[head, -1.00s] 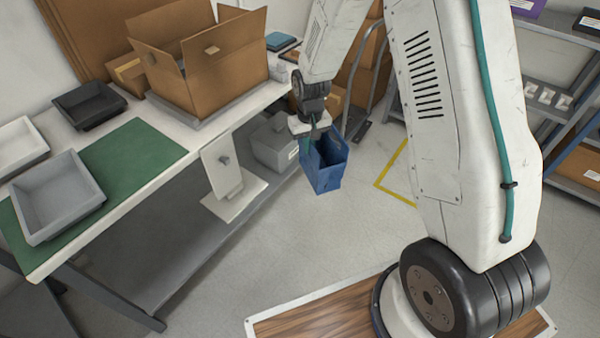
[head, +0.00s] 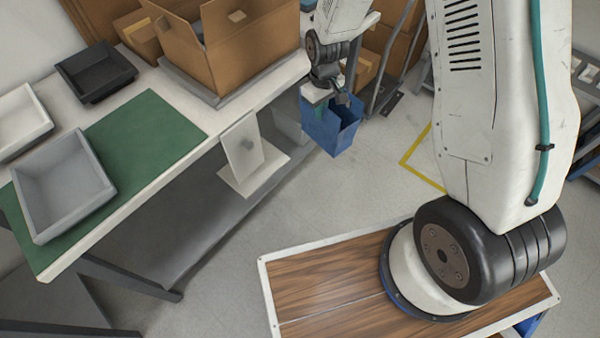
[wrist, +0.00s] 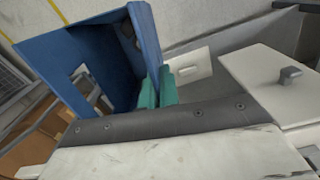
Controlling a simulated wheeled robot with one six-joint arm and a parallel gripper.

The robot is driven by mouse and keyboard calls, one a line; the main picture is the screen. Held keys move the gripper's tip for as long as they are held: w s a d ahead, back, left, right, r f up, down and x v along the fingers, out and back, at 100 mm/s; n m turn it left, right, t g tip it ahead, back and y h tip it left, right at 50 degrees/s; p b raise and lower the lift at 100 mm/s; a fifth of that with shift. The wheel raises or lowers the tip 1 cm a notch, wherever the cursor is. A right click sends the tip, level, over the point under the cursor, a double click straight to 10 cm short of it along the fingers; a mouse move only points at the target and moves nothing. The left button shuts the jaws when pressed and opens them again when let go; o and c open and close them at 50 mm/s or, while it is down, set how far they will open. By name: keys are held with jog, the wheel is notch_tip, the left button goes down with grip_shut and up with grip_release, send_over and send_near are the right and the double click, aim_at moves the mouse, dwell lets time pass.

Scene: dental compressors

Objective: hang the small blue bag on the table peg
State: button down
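The small blue bag (head: 333,128) hangs from my gripper (head: 332,97) beside the table's front edge, over the floor. In the wrist view the bag (wrist: 93,62) is tilted, with its open inside and a cut-out handle hole showing. The teal fingertips of my gripper (wrist: 157,88) are closed together at the bag's wall. The table peg (head: 246,145) is a short grey stub on a white plate (head: 238,158) fixed at the table's front edge. The peg also shows in the wrist view (wrist: 290,74), to the right of the bag and apart from it.
On the table stand a large open cardboard box (head: 240,45), a black tray (head: 95,70), a white tray (head: 20,118) and a grey tray (head: 62,190) on a green mat (head: 160,130). A lower shelf (head: 180,220) runs beneath. Floor between table and base is clear.

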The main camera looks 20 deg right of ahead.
jog(key=s+a+f+n, duration=0.2)
jog(key=s+a+n, duration=0.3)
jog(key=s+n, duration=0.45)
jog(key=s+a+f+n, duration=0.1)
jog(key=s+a+n, duration=0.5)
jog(key=s+n, duration=0.3)
jog(key=w+a+f+n, duration=0.1)
jog(key=w+a, duration=0.4)
jog(key=w, duration=0.5)
jog(key=shift+a+f, duration=0.35)
jog(key=shift+f, duration=0.3)
jog(key=shift+n, duration=0.25)
jog(key=c, duration=1.6)
grip_release()
jog(key=shift+r, duration=0.1)
